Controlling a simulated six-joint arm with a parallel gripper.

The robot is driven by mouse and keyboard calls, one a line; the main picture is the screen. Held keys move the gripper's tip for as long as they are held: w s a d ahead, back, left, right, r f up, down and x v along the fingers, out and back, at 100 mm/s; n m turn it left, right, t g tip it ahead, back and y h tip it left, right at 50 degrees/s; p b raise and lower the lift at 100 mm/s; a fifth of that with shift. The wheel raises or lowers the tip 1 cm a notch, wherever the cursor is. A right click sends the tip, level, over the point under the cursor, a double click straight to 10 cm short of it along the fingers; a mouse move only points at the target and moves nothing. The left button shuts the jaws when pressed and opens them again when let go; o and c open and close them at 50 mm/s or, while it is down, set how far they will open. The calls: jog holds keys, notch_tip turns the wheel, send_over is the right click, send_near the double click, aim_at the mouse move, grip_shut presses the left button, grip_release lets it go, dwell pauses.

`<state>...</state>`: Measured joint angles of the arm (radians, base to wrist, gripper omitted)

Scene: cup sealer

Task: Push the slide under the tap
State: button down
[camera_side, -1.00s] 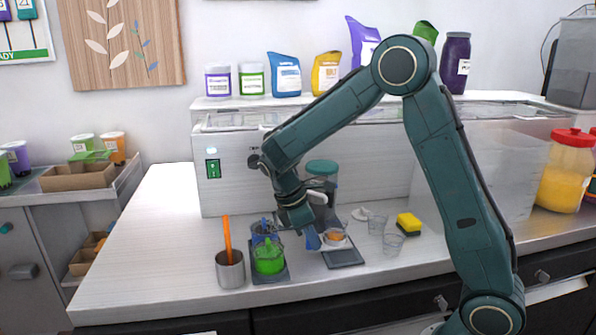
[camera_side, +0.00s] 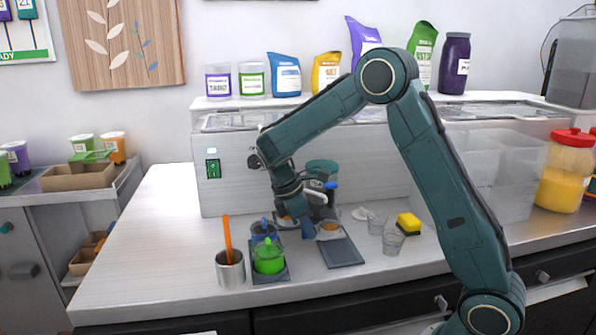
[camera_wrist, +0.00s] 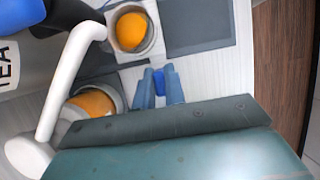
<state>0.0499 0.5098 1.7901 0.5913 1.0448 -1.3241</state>
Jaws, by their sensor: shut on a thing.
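A pale slide carries a cup with orange contents (camera_side: 329,229) on a dark grey track (camera_side: 343,253); in the wrist view this cup (camera_wrist: 132,31) sits in a round holder, and bare track (camera_wrist: 198,25) shows to its right. The cup appears short of the spout, which is partly hidden by my arm in the side view.
A second orange cup (camera_wrist: 92,103) is on my gripper's other side. A steel pot with an orange stick (camera_side: 230,268), green (camera_side: 268,258) and blue containers stand left. Clear cups (camera_side: 392,242) and a sponge (camera_side: 409,222) are right. The counter front is clear.

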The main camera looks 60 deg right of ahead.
jog(key=c, duration=1.5)
grip_release()
jog(key=shift+w+d, duration=0.15)
jog(key=shift+d, duration=0.05)
jog(key=shift+o, duration=0.2)
jog(key=shift+a+r, duration=0.1)
jog(key=shift+r, duration=0.05)
jog(key=v, duration=1.1)
jog(key=shift+r, duration=0.25)
jog(key=shift+r, duration=0.1)
jog(key=shift+r, duration=0.1)
